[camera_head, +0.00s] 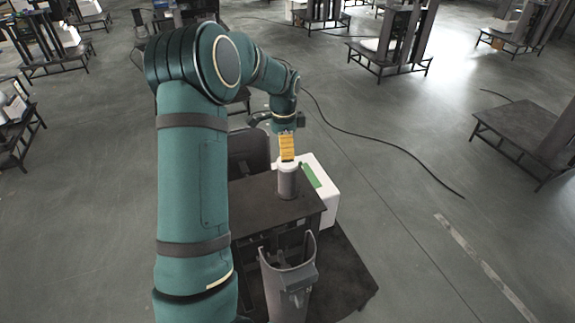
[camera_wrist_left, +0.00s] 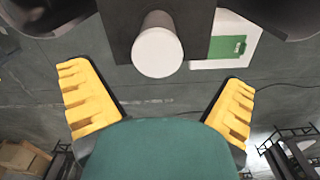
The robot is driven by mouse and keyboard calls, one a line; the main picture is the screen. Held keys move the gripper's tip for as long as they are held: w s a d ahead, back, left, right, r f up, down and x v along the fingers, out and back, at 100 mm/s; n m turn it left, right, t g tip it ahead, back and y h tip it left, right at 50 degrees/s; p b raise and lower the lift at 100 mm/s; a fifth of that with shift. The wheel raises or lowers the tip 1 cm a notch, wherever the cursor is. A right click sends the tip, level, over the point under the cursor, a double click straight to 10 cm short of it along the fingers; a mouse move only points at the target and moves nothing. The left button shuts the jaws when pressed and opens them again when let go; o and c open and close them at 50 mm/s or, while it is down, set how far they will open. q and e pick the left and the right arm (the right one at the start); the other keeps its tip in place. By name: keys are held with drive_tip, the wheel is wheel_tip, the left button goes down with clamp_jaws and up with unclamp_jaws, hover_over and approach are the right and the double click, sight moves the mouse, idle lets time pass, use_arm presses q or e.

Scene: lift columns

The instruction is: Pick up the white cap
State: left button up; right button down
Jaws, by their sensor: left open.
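The white cap (camera_head: 287,166) sits on top of an upright grey cylinder (camera_head: 288,184) on a dark table. In the left wrist view the cap (camera_wrist_left: 158,52) is a round white disc near the top middle. My left gripper (camera_head: 287,149), with yellow fingers, is directly over the cap in the head view and partly covers it. In the left wrist view my left gripper (camera_wrist_left: 156,78) is open, its fingers wide apart on either side, with nothing between them. The cap lies beyond the fingertips; I cannot tell the exact gap. My right gripper is not in view.
A white box with a green label (camera_head: 330,205) stands close beside the table (camera_head: 250,205) on the right. A grey column with a U-shaped top (camera_head: 290,280) stands at the front of the table. A black cable (camera_head: 390,145) crosses the open floor. Other workstations stand farther off.

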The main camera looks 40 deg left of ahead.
sight(288, 166)
use_arm(q)
drive_tip(key=shift+w+d+f, duration=0.1)
drive_tip(key=shift+d+f, duration=0.05)
drive_tip(key=shift+f, duration=1.45)
drive_tip(key=shift+w+d+f, duration=0.1)
drive_tip(key=shift+d+f, duration=0.05)
drive_tip(key=shift+f, duration=1.45)
drive_tip(key=c, duration=1.2)
